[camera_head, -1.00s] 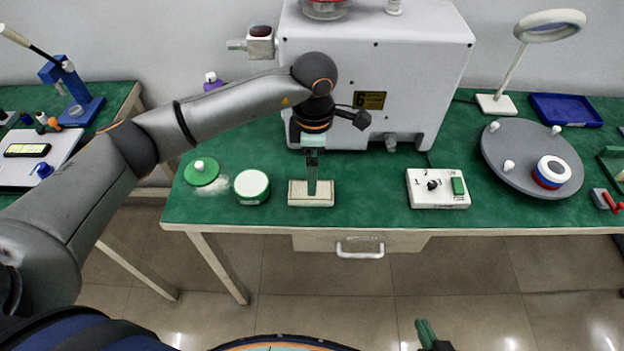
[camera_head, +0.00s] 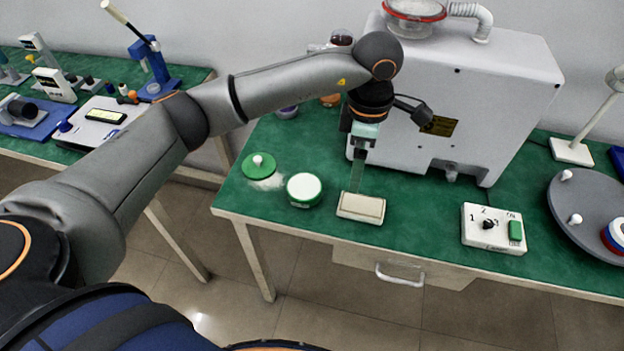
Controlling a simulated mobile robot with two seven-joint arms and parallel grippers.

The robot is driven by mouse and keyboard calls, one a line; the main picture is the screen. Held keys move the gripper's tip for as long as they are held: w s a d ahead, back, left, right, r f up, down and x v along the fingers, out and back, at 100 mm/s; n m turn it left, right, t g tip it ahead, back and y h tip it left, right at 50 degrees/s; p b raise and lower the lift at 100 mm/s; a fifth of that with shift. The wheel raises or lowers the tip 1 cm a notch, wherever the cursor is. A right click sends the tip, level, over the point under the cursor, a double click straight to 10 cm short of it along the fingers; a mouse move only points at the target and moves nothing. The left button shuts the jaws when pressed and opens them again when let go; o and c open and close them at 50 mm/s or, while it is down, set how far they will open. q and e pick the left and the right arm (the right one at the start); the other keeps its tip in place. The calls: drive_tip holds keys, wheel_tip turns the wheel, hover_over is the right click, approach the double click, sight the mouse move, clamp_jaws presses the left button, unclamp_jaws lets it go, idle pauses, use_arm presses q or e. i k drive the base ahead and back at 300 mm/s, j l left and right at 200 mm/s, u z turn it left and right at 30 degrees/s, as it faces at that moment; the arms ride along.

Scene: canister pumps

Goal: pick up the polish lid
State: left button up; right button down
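In the head view, a flat round green lid with a white knob (camera_head: 259,165) lies on the green bench near its left end; I take it to be the polish lid. White powder lies at its front edge. A round tin with a white top and green rim (camera_head: 304,189) stands to its right. My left gripper (camera_head: 357,180) points down beside a cream block (camera_head: 361,207), right of the tin and well away from the lid. Its fingers overlap in this view, so their opening and any contact with the block are unclear. My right gripper is out of view.
A big white machine (camera_head: 470,95) stands behind my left gripper. A white switch box (camera_head: 493,229) and a grey round plate (camera_head: 590,215) are to the right. A purple-topped container (camera_head: 287,112) stands behind the lid. Another bench with instruments is at the left.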

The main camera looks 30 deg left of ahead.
sight(256, 166)
drive_tip(key=u, duration=0.9)
